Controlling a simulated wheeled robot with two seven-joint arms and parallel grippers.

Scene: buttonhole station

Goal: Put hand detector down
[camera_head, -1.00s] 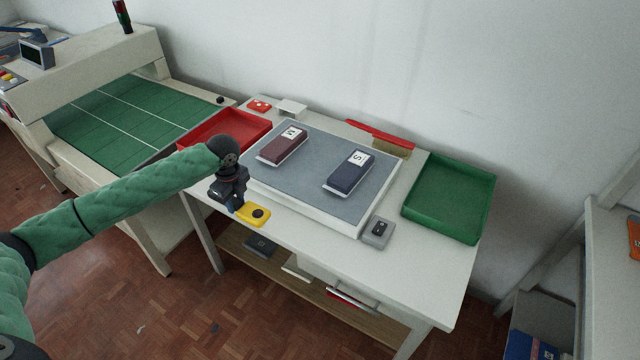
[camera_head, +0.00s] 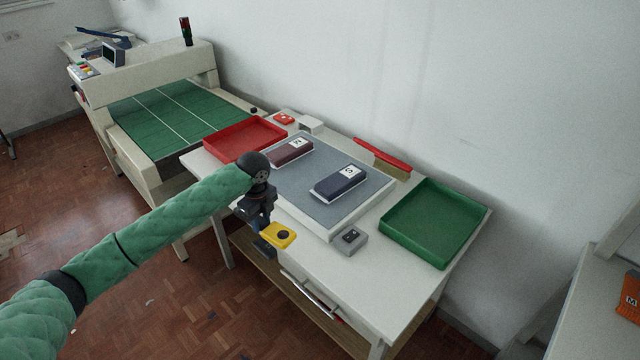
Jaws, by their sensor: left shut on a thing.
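My left gripper (camera_head: 261,226) points down at the table's front edge, beside the left end of the grey mat. My right gripper is out of view.
A grey mat (camera_head: 310,205) carries a maroon bundle (camera_head: 290,153) and a navy bundle (camera_head: 340,184). A grey box (camera_head: 359,243), red tray (camera_head: 228,149), green tray (camera_head: 433,258) and red brush (camera_head: 382,154) stand around it. The table's front right is clear.

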